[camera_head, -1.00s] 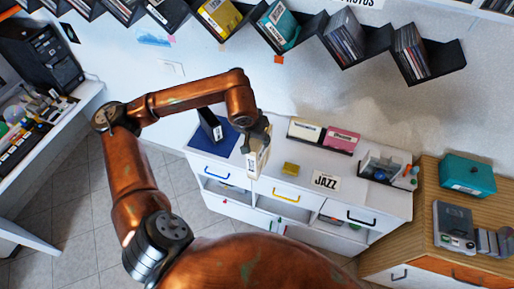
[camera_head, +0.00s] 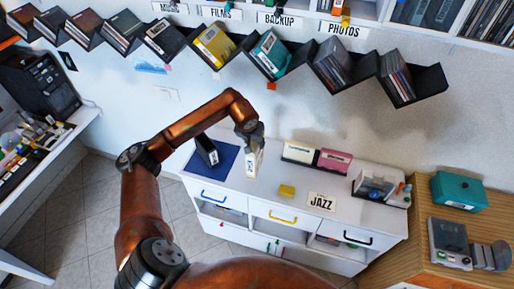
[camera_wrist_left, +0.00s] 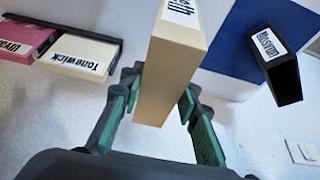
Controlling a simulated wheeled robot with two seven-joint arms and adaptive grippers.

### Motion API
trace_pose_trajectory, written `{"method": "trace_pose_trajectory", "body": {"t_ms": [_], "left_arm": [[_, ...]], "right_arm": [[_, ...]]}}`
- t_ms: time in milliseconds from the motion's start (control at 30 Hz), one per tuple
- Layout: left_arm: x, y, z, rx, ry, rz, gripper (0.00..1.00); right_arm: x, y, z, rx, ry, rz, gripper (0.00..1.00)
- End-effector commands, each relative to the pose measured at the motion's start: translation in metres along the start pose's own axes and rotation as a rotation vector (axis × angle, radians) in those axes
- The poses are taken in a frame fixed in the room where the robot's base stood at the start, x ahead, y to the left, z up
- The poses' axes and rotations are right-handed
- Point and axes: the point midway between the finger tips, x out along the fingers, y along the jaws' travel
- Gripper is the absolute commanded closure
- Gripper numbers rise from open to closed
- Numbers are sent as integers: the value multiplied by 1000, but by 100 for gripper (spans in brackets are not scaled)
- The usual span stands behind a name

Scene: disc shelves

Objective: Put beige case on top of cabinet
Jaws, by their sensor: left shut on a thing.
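My left gripper (camera_head: 255,137) is shut on a beige case (camera_head: 252,162) with a white label. The case hangs upright below the fingers, at the white cabinet top (camera_head: 262,196); I cannot tell whether it touches the surface. In the left wrist view the beige case (camera_wrist_left: 172,70) stands between the green-padded fingers of the left gripper (camera_wrist_left: 155,100). The white cabinet has drawers with blue, yellow and black handles. My right gripper is not in view.
A black case (camera_head: 207,151) stands on a blue mat (camera_head: 226,160) left of the gripper. A cream case (camera_head: 299,152) and pink case (camera_head: 333,160) are to the right. Zigzag wall shelves (camera_head: 265,60) hang above.

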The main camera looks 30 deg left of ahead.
Motion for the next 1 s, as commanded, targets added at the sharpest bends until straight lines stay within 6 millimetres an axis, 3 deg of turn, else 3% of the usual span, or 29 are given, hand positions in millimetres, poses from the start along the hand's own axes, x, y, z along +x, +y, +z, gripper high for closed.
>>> {"method": "trace_pose_trajectory", "body": {"t_ms": [233, 433, 867, 900, 1000], "left_arm": [[21, 5, -6, -2, -1, 2, 100], [44, 5, 4, -2, -1, 2, 100], [53, 3, 6, 0, 2, -1, 100], [52, 3, 7, 0, 0, -2, 68], [52, 4, 7, 0, 0, -1, 62]], "right_arm": [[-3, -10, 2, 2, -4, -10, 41], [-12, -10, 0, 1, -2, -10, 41], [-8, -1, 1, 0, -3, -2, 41], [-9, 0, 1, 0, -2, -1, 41], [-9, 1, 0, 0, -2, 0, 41]]}}
